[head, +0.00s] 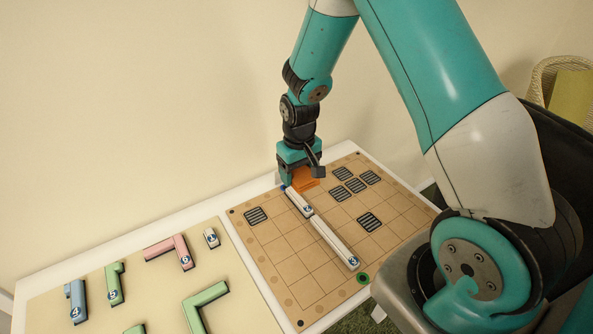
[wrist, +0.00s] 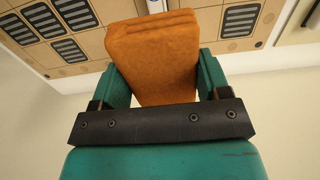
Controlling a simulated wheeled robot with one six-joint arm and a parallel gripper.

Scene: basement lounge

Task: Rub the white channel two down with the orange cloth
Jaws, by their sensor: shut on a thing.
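My gripper (head: 301,177) is shut on a folded orange cloth (head: 306,185), at the far edge of the gridded tan board. The cloth fills the space between the green fingers in the wrist view (wrist: 152,60). Two white channels lie end to end on the board: a shorter one (head: 296,199) just below the cloth and a longer one (head: 332,240) nearer to me. Each has a round blue number badge, too small to read surely, so I cannot tell which is two. Whether the cloth touches the shorter one is unclear.
The board (head: 290,263) also bears several dark striped plates (head: 369,221) and a green ring (head: 363,278). To its left, a cream panel (head: 150,285) holds blue, green, pink (head: 168,247) and small white pieces (head: 211,238). A pale wall stands close behind.

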